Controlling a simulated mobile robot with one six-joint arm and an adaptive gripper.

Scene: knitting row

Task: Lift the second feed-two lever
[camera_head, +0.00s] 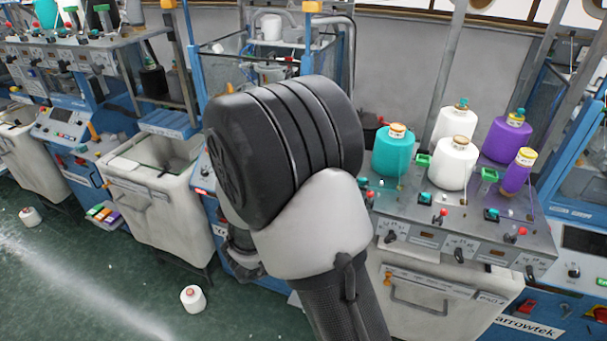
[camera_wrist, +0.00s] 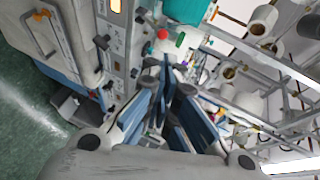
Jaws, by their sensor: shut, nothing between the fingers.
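Small levers with red ball knobs stand along the front of the right machine's grey deck in the head view: one at the left (camera_head: 369,199), one in the middle (camera_head: 440,215) and one at the right (camera_head: 513,237). I cannot read which is the second feed-two lever. In the wrist view a red knob (camera_wrist: 162,34) shows just beyond the fingers, with a green part (camera_wrist: 180,40) beside it. My gripper (camera_wrist: 168,92) is shut and empty, apart from that knob as far as I can tell. In the head view my arm hides the fingers and part of the machine.
Teal (camera_head: 391,155), white (camera_head: 453,165) and purple (camera_head: 506,140) yarn cones stand behind the levers. Teal-topped knobs (camera_head: 491,214) sit between the levers. A white bin (camera_head: 430,305) hangs below the deck.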

